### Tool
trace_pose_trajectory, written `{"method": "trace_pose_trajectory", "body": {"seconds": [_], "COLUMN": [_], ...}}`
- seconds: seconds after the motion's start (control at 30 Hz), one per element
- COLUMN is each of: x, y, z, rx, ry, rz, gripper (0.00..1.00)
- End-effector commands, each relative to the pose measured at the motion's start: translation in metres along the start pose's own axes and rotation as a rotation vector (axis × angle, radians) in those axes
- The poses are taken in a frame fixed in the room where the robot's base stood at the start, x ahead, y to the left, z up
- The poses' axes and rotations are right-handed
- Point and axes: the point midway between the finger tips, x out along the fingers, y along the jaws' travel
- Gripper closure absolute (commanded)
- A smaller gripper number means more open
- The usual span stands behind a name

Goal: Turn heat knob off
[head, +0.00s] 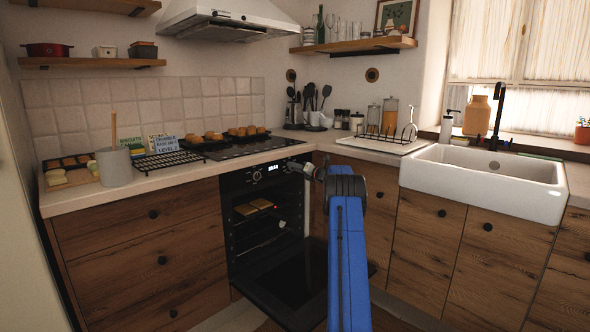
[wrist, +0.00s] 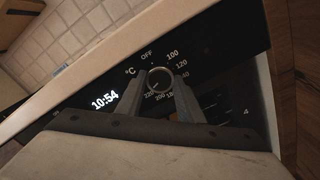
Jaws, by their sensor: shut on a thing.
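The heat knob (wrist: 159,80) is a round dial with a pale ring on the oven's black control panel (wrist: 210,62). Its printed scale has OFF at the top, °C at the left and temperatures around the right and bottom. My gripper (wrist: 160,86) has one finger on each side of the knob and is shut on it. In the head view my gripper (head: 312,171) is at the right part of the panel, and the knob there is hard to make out. I cannot clearly tell which mark the knob points to.
The oven door (head: 300,285) hangs open below the panel, and golden pieces (head: 253,207) lie on a rack inside. Trays of buns (head: 247,132) stand on the cooktop above. Wooden cabinets (head: 425,235) and a white sink (head: 485,180) are at the right.

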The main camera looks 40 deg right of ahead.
Motion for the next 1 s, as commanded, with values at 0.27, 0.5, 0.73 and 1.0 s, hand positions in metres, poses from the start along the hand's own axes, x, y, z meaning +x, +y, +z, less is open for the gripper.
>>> {"method": "trace_pose_trajectory", "body": {"seconds": [0.27, 0.5, 0.73, 1.0], "x": [-0.0006, -0.0007, -0.0008, -0.0009], "y": [-0.0013, -0.0016, -0.0017, -0.0019], "z": [-0.0001, 0.0000, 0.0000, 0.0000], "rx": [-0.262, -0.490, -0.709, -0.965], "ry": [0.000, 0.000, 0.001, 0.001], "rz": [-0.001, -0.002, -0.002, -0.001], "gripper": [0.89, 0.89, 0.89, 0.89]}}
